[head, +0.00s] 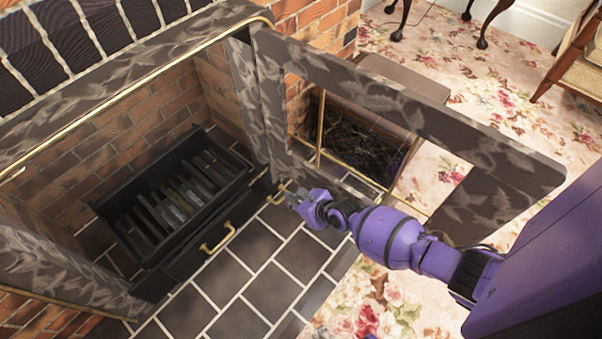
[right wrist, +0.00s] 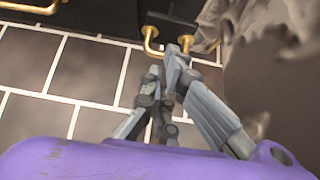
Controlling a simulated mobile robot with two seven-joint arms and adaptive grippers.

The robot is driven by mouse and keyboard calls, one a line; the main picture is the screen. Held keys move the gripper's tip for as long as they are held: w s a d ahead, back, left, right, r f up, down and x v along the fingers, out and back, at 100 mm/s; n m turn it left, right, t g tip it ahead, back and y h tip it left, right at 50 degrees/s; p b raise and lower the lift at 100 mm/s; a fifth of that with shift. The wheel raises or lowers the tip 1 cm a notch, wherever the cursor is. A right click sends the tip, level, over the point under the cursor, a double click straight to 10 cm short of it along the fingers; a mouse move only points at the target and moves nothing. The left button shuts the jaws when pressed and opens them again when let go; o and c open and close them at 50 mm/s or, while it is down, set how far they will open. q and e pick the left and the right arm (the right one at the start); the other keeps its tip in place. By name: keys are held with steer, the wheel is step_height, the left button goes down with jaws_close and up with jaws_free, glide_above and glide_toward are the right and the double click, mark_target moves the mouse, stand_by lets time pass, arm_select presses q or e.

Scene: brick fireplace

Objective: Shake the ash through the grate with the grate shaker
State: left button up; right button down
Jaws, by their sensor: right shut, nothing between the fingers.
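The grate (head: 186,196), dark bars in a black basket, sits inside the brick fireplace. A small brass handle (head: 278,197) is low at the firebox's right front corner; it looks like the grate shaker's handle. It also shows in the right wrist view (right wrist: 150,38), on a dark mount. My right gripper (head: 292,195) is shut and empty, its fingertips close to this handle. In the right wrist view the fingertips (right wrist: 172,58) are just below and right of the handle; contact cannot be told. My left gripper is out of view. Ash is not clearly distinguishable.
A larger brass handle (head: 217,238) is on the black drawer front below the grate. A framed door (head: 510,165) stands open to the right, above my right arm. A dark-filled box (head: 350,150) is behind it. The tiled hearth (head: 240,280) in front is clear.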

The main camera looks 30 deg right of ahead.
steer(key=w, duration=0.1)
steer(key=w+a, duration=0.1)
steer(key=shift+w+f+b, duration=0.25)
steer(key=shift+w+b, duration=0.05)
steer(key=shift+w, duration=0.05)
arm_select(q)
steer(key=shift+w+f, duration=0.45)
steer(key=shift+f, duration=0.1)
arm_select(e)
steer(key=shift+w+a+r, duration=0.15)
steer(key=shift+w+a, duration=0.05)
steer(key=shift+w, duration=0.5)
